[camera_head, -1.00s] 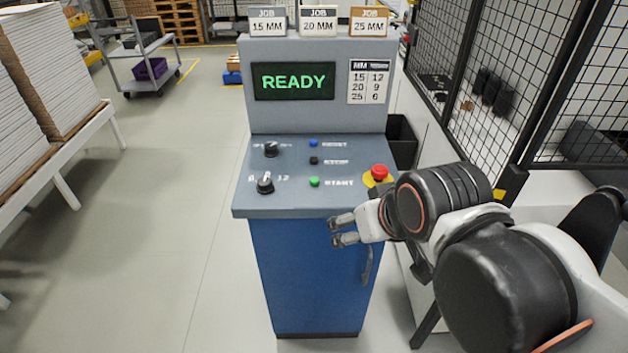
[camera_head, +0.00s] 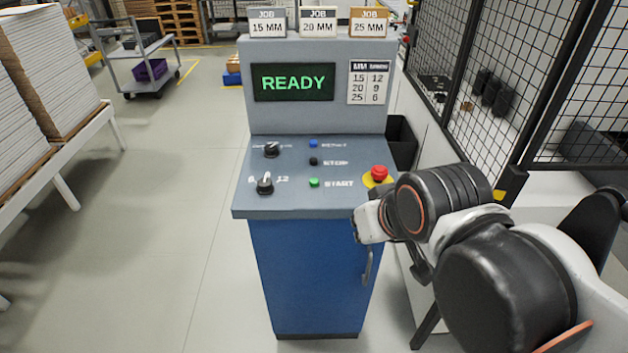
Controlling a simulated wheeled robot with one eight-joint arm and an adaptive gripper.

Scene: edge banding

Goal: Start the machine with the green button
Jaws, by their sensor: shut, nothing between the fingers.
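The green START button (camera_head: 314,183) is the lowest of three small buttons on the sloped panel of the blue and grey machine (camera_head: 300,270). A black STOP button (camera_head: 313,161) and a blue button (camera_head: 313,143) sit above it. The screen (camera_head: 294,82) reads READY in green. My gripper (camera_head: 358,224) is shut and empty, at the panel's front right edge. It is to the right of and lower in the picture than the green button, apart from it. Its fingertips barely show beside the wrist.
A red emergency stop (camera_head: 379,173) on a yellow base stands at the panel's right, close to my arm. Two black knobs (camera_head: 265,186) are on the left. Job cards (camera_head: 318,21) stand on top. A black mesh fence (camera_head: 510,90) is at the right.

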